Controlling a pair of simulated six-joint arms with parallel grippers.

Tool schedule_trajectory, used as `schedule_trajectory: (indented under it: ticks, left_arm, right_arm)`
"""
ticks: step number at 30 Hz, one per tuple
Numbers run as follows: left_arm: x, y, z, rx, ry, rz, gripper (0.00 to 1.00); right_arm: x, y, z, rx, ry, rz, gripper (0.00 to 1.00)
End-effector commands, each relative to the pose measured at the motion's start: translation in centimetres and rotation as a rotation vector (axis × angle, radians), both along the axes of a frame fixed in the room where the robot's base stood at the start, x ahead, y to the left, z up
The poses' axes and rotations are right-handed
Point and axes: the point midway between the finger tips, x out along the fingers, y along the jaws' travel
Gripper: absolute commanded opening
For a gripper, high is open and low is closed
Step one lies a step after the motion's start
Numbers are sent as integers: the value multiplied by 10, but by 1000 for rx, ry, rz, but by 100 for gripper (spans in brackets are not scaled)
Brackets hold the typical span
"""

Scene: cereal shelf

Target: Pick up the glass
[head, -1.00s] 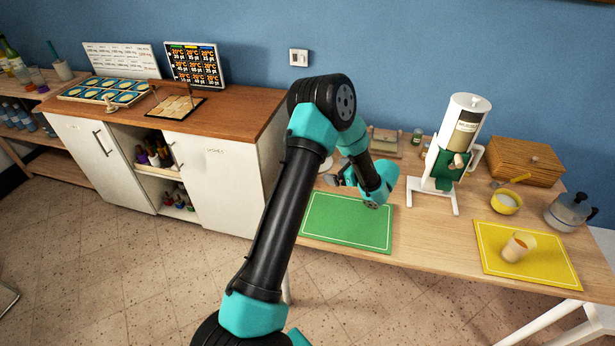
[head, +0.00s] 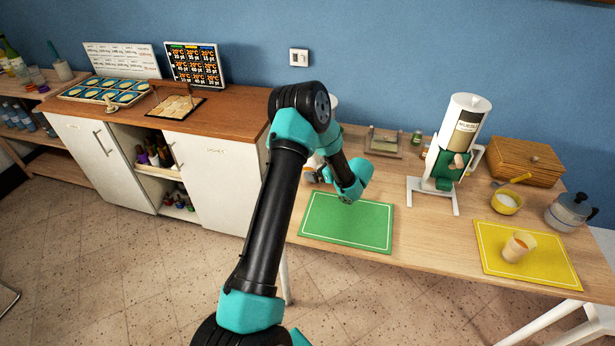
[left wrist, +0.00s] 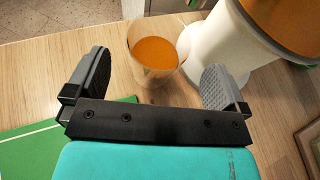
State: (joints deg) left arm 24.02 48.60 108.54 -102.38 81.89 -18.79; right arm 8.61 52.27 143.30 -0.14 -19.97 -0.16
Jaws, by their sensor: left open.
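A clear glass with orange contents (left wrist: 154,55) stands upright on the wooden table in the left wrist view. My left gripper (left wrist: 158,68) is open, with one finger on each side of the glass in the picture. I cannot tell whether either finger touches it. In the head view the left gripper (head: 320,173) is past the back left corner of the green mat, partly hidden by my arm. The glass there is mostly hidden. Another cup with orange-tan contents (head: 518,247) stands on the yellow mat (head: 555,268). My right gripper is not in view.
A white cylinder with an orange part (left wrist: 240,35) stands close by the right finger. The green mat (head: 347,222) is bare. A white dispenser (head: 460,140), a yellow bowl (head: 506,203), a moka pot (head: 569,212) and a wooden box (head: 525,160) stand farther right.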

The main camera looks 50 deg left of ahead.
Motion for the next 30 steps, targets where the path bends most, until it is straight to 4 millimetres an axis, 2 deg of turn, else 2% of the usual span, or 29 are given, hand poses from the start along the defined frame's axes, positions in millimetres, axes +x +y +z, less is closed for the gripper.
schedule_trajectory:
  ticks: [9,12,27,30]
  left_arm:
    - [-9,37,-13,0,0,3,100]
    - [-10,44,-16,0,0,1,100]
    - [-10,45,-16,0,0,1,100]
    - [-10,45,-16,0,0,1,91]
  right_arm:
    - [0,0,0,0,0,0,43]
    - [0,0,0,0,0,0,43]
    - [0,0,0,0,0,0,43]
    - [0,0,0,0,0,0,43]
